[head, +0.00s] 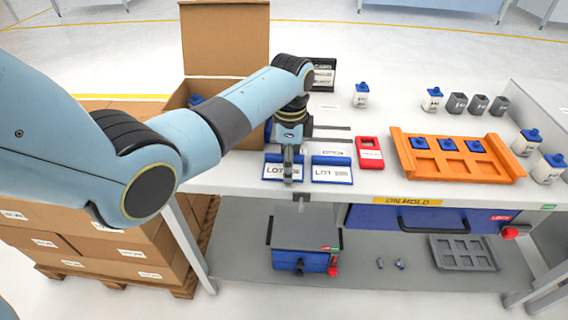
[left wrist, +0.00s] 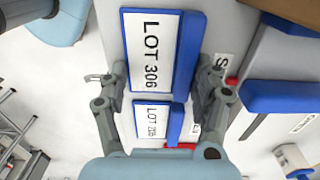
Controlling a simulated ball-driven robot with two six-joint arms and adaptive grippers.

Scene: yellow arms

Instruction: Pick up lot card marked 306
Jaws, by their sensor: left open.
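The lot card marked 306 (left wrist: 150,50) is large in the left wrist view, a white card with a blue edge strip. A smaller card, with its number hard to read (left wrist: 152,121), lies below it in that view. In the head view two blue-edged lot cards lie at the table's front edge, a left one (head: 270,171) and a right one (head: 332,170); their numbers are too small or covered to read. My left gripper (head: 288,176) is over the left card and partly hides it. In the wrist view its open fingers (left wrist: 160,82) stand either side of the cards. My right gripper is out of view.
A red-framed card (head: 369,153) and an orange tray (head: 455,160) with blue-topped pieces stand to the right. An open cardboard box (head: 226,40) is behind my arm. White bottles and grey cups stand at the back right. A blue drawer (head: 400,218) is below the tabletop.

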